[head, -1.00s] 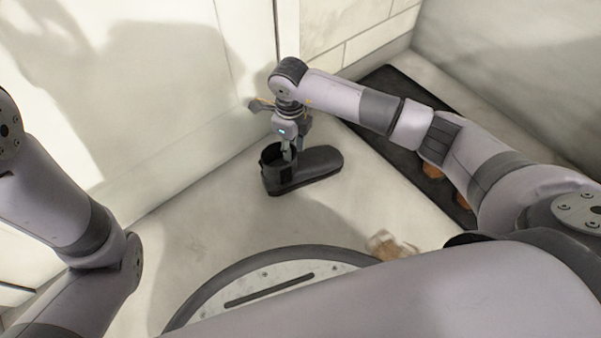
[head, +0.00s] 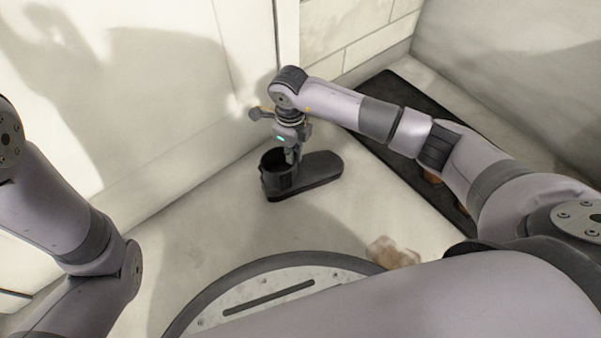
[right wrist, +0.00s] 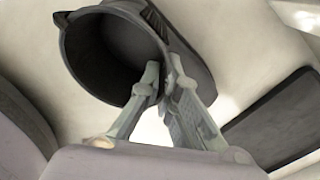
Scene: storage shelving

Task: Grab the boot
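The boot (head: 318,170) is dark, with a round open shaft at its left end and its toe pointing right. It stands upright on the pale floor. My right gripper (head: 291,158) points down at the shaft in the head view. In the right wrist view the two fingers (right wrist: 163,76) close together at the rim of the boot's opening (right wrist: 112,55), one on the inner side and one on the outer side. They look shut on the shaft wall. My left arm is at the left edge, with its gripper out of view.
A dark mat (head: 410,95) with brown items partly hidden under my right arm lies at the right. A blurred tan object (head: 392,252) is on the floor near my base. Pale walls stand behind and left of the boot. The floor left of the boot is clear.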

